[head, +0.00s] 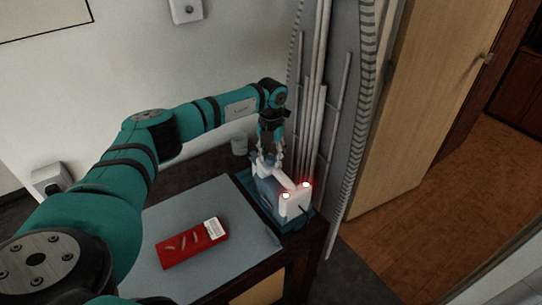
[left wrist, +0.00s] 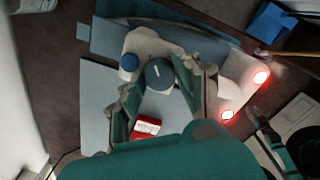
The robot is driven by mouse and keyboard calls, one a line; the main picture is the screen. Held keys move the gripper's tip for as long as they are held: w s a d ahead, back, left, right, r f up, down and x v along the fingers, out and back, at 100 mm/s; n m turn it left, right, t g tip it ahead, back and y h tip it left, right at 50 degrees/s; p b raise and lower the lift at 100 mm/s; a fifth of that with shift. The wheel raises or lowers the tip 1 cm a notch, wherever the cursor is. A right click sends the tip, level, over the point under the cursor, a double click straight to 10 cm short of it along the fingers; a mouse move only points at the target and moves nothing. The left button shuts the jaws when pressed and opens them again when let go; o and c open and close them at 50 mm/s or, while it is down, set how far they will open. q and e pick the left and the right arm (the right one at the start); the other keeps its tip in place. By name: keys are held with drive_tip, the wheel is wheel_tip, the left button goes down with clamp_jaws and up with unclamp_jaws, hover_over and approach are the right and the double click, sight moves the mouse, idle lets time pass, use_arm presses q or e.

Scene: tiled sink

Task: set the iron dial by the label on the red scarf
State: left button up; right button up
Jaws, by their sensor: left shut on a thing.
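The iron (head: 292,203) is white and blue and stands at the right end of the table, with two lit red-white lamps on its near end. It also shows in the left wrist view (left wrist: 147,45). Its round grey dial (left wrist: 160,74) has a short white mark near its middle. My left gripper (head: 270,157) reaches down over the iron and is shut on the dial, its fingers either side of it in the left wrist view. The folded red scarf (head: 188,246) lies on the grey mat with a white label (head: 213,227); the label's writing is too small to read.
The grey mat (head: 190,210) covers much of the dark table. A pale cup (head: 239,144) stands at the back. Upright pipes (head: 315,110) rise close behind the iron. A wooden door (head: 425,100) stands to the right. The mat around the scarf is clear.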

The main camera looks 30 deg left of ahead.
sight(271, 157)
use_arm(q)
drive_tip(key=shift+r, duration=0.1)
drive_tip(key=o, duration=1.1)
drive_tip(key=shift+o, duration=0.2)
wheel_tip(271, 157, up, 12)
